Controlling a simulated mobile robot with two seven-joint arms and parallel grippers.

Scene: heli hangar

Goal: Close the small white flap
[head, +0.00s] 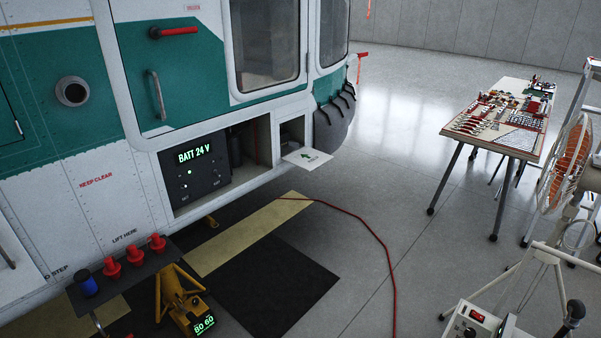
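The small white flap (308,158) is open on the lower side of the helicopter, below the cabin door. It hangs out roughly level at the bottom of a small square opening (291,134) and bears a dark green arrow mark. Neither of my grippers is in the head view.
Left of the flap is an open bay with a battery panel (193,170) reading "BATT 24 V". A red cable (375,234) runs over the floor. A tool table (502,122) and an orange fan (563,163) stand right. A dark tray (124,268) holds red and blue pieces front left.

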